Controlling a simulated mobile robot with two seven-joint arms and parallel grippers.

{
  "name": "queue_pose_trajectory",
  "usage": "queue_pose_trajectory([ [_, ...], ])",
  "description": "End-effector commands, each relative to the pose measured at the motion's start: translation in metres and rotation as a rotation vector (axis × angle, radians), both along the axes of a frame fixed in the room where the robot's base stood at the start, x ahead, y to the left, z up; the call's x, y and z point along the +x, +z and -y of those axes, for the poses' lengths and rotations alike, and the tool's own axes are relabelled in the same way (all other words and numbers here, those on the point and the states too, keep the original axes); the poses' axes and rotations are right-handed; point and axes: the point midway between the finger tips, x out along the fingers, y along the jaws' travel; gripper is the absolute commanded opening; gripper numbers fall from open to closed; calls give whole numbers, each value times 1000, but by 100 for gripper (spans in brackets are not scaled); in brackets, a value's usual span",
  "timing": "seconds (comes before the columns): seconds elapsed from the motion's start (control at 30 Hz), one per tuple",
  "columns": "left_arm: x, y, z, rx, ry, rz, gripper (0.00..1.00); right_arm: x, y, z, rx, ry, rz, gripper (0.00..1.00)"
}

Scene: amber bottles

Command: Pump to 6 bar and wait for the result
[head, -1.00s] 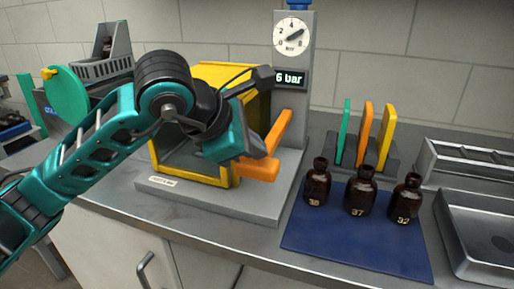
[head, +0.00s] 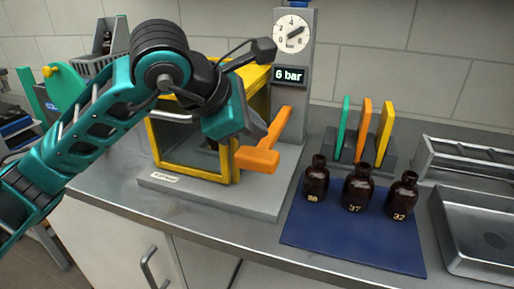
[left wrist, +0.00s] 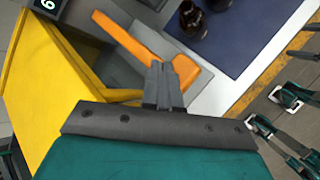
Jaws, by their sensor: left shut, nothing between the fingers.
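The yellow-framed pressure box (head: 190,165) stands on a grey base, with a window at its front. A dark shape shows inside, partly hidden by my arm. The orange pump lever (head: 268,145) slants beside the box; it also shows in the left wrist view (left wrist: 130,40). The round gauge (head: 292,34) on the grey post has its needle toward the upper right. The display (head: 289,76) below reads 6 bar. My left gripper (left wrist: 162,72) is shut and empty, close to the lever's wide end; I cannot tell whether it touches. My right gripper is not in view.
Three amber bottles marked 30, 37 (head: 357,190) and 32 stand on a blue mat (head: 350,245) right of the base. A rack with green, orange and yellow paddles (head: 384,130) stands behind them. A metal tray (head: 480,235) is at the far right.

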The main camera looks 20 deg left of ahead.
Motion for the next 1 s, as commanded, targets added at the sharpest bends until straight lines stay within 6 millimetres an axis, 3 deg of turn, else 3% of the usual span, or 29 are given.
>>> queue_pose_trajectory([
  [0.33,0,37,0,0,0,0,0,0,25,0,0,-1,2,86],
  [1.0,0,37,0,0,0,0,0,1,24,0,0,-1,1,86],
])
